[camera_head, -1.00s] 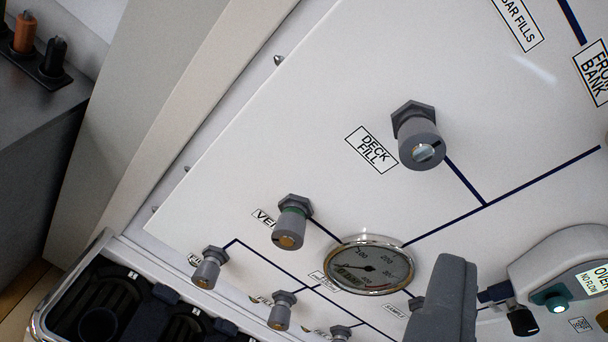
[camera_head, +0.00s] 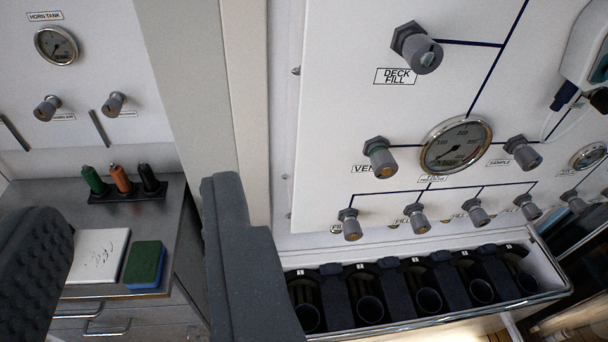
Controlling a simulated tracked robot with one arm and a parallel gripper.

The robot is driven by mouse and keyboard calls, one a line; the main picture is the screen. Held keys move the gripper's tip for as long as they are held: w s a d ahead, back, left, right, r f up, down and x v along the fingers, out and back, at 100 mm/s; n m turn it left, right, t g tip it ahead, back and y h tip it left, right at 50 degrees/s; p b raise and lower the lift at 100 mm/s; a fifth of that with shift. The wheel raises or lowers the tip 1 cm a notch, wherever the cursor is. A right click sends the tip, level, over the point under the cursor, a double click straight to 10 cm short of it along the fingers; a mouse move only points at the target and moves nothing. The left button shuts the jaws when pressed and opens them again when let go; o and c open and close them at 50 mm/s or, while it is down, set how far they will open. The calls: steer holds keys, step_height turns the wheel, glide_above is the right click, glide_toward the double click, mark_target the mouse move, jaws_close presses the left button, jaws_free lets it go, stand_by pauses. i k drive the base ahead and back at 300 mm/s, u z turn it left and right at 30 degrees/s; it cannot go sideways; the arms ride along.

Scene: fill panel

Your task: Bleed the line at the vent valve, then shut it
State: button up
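The vent valve (camera_head: 380,158) is a grey knob with a green ring and an orange-brown end face. It sits on the white panel (camera_head: 345,125), left of the round line gauge (camera_head: 456,146). I cannot tell from the knob whether the valve is open or shut. The gauge needle is too small to read surely. My gripper (camera_head: 130,205) is open, with its two dark ribbed fingers wide apart and nothing between them. It is to the left of the vent valve and does not touch it.
The deck fill valve (camera_head: 416,48) is above, and several fill valves (camera_head: 350,224) line the panel below. A rack with dark cylinder slots (camera_head: 430,298) stands under them. At left, a grey bench (camera_head: 175,215) holds colored pegs (camera_head: 121,179) and a green-blue sponge (camera_head: 144,265).

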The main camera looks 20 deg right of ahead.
mark_target(384, 165)
steer(key=u, duration=0.7)
steer(key=k, duration=1.25)
steer(key=z, duration=0.55)
steer(key=i, duration=1)
steer(key=u, duration=0.05)
